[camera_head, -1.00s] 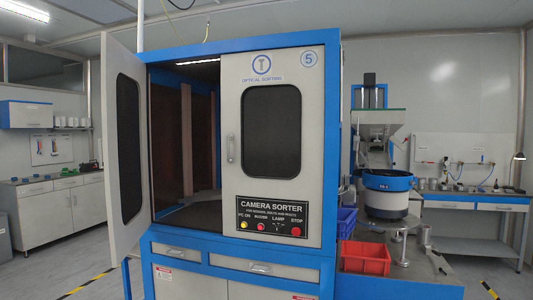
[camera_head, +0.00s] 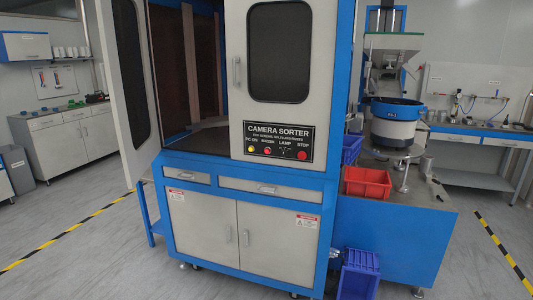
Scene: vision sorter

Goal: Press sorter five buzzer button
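The camera sorter (camera_head: 207,206) is a blue and grey cabinet in the middle of the head view. Its right upper door (camera_head: 238,110) is shut and its left upper door (camera_head: 125,75) stands open. A black control panel (camera_head: 278,143) sits low on the right door. It carries a yellow button (camera_head: 250,149) under "PC ON", a small red button (camera_head: 267,151) under the buzzer label, a lamp switch (camera_head: 285,152) and a larger red stop button (camera_head: 303,155). Neither of my grippers is in view.
A red bin (camera_head: 367,183) sits on the blue side table (camera_head: 415,222) at right, near a bowl feeder (camera_head: 394,123). A blue crate (camera_head: 358,275) stands on the floor by the cabinet's right front corner. Yellow-black floor tape (camera_head: 70,231) runs at left. The floor at front left is clear.

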